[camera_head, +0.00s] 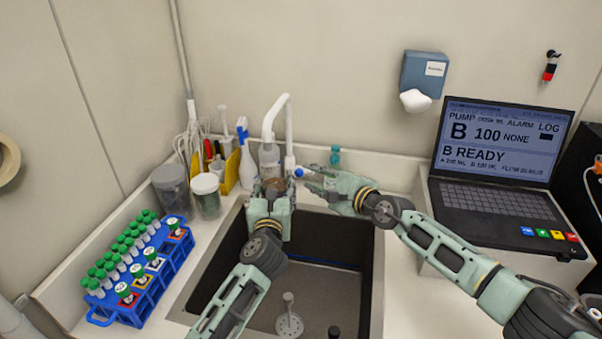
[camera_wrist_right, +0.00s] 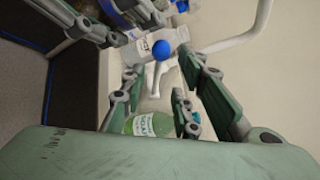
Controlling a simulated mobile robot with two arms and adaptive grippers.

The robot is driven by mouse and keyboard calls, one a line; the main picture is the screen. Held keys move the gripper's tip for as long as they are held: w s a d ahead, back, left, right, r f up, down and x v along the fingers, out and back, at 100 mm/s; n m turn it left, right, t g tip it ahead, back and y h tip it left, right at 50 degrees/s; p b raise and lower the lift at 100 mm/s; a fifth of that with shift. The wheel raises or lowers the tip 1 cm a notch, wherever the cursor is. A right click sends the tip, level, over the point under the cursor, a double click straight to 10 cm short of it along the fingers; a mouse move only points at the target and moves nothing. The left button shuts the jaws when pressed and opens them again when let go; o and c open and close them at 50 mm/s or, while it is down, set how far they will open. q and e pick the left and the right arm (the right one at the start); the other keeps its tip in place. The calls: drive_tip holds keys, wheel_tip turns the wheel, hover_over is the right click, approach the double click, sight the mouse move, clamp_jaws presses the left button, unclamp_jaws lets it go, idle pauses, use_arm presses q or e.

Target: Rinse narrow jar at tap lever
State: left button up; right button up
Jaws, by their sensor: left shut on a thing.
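My left gripper (camera_head: 271,190) is shut around a small clear vessel with a brownish part (camera_head: 275,185), at the back edge of the sink below the white tap (camera_head: 288,110). The fingers hide most of this vessel, so I cannot make out its full shape. The tap lever has a blue ball end (camera_head: 299,172), which also shows in the right wrist view (camera_wrist_right: 160,52). My right gripper (camera_head: 308,178) is open with its fingertips just right of the blue ball. In the right wrist view its fingers (camera_wrist_right: 158,98) are spread, with the ball beyond them.
The dark sink (camera_head: 330,265) lies below both arms. A clear labelled bottle (camera_head: 268,155) and a white spray bottle (camera_head: 246,160) stand behind the left gripper. A teal-capped bottle (camera_head: 335,157) stands behind the right gripper. A blue tube rack (camera_head: 150,280) is left, a laptop (camera_head: 500,150) right.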

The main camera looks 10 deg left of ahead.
sight(301, 172)
drive_tip(key=shift+x, duration=3.4)
drive_tip(key=shift+s, duration=0.1)
clamp_jaws()
